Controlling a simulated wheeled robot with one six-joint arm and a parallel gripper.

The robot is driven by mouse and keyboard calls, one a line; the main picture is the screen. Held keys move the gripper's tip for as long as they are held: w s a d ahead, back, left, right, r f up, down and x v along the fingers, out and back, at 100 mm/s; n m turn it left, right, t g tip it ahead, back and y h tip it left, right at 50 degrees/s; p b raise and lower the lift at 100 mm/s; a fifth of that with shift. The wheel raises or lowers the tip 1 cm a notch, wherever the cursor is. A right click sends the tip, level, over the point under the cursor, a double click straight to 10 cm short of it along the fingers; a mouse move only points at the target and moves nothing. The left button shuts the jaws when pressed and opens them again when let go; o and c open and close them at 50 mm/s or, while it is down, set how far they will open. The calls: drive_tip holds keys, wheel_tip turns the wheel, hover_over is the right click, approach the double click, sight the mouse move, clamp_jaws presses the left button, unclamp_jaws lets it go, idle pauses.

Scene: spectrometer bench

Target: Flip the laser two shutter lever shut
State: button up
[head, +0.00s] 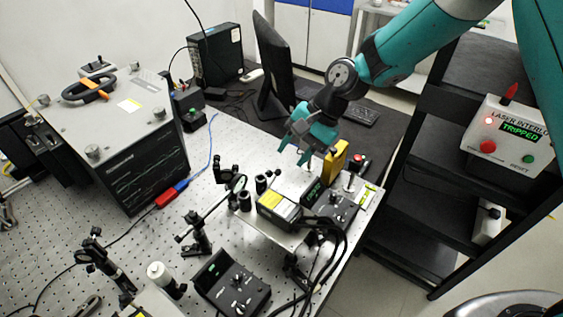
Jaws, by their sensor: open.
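My gripper (291,156) is open and empty, pointing down above the right part of the perforated metal bench. It appears in the air behind a black box with a yellow label (279,207), perhaps a laser. A control box (336,211) with knobs and a small green display stands just right of that box. A yellow upright block (336,160) stands to the right of my gripper, apart from it. A second control box (232,283) with a green display sits nearer the front. I cannot tell which part is the laser two shutter lever; the parts are too small.
A large black-and-grey instrument (143,160) stands at left. Lens posts (232,178) and black cables (325,255) crowd the bench. A monitor (272,70) and keyboard (345,110) are behind. A laser interlock box (508,138) reading TRIPPED is on the right-hand rack.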

drive_tip(key=shift+p+x, duration=0.6)
drive_tip(key=shift+x, duration=2.15)
clamp_jaws()
